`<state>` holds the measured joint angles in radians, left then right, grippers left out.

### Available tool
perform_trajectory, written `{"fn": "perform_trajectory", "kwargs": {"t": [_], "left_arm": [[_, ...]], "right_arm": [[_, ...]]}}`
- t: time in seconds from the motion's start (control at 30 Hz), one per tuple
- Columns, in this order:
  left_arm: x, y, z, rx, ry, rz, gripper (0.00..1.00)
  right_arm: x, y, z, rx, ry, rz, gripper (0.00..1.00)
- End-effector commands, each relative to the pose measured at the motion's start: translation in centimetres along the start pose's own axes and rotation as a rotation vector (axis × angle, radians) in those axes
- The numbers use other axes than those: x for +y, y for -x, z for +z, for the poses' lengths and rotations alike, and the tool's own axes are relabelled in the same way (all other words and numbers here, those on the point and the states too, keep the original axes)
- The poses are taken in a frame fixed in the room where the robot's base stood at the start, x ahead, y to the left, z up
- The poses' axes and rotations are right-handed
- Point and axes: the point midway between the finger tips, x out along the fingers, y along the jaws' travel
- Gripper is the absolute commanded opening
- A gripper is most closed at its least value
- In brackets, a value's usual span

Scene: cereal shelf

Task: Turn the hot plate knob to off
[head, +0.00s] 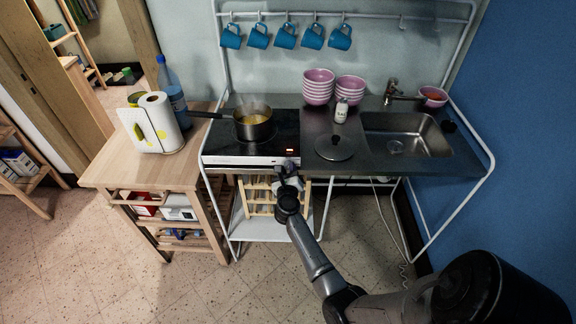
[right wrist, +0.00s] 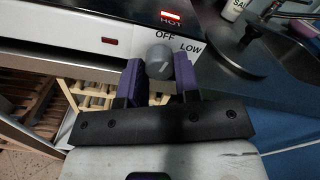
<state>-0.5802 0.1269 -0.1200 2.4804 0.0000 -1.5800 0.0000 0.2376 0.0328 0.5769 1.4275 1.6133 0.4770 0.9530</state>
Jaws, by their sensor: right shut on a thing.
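The hot plate (head: 284,128) has a black top and a white front panel, with a dark pot (head: 254,124) of yellow food steaming on it. My right gripper (head: 286,169) is at the right end of that front panel. In the right wrist view its purple fingers are shut on the grey round knob (right wrist: 159,62), one on each side. The words OFF and LOW show on the panel by the knob, and a red HOT light (right wrist: 170,16) glows above. Which mark the knob points to I cannot tell. My left gripper is not in view.
Right of the hot plate are a lid (head: 335,148), a white shaker (head: 341,110), pink bowls (head: 319,86) and a sink (head: 408,135). A wooden cart (head: 100,174) with a paper towel roll (head: 160,122) stands left. Blue mugs (head: 285,36) hang above.

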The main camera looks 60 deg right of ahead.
Motion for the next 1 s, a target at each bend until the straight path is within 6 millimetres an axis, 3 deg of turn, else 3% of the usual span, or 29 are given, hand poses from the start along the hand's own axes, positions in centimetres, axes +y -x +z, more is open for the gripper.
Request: {"fn": "perform_trajectory", "kwargs": {"t": [0.4, 1.0], "left_arm": [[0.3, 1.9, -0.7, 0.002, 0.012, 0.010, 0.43], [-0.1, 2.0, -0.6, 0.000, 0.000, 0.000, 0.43]], "right_arm": [[-0.1, 0.0, 0.1, -0.001, 0.196, 0.000, 0.06], [0.0, 0.0, 0.0, 0.000, 0.234, 0.000, 0.06]]}}
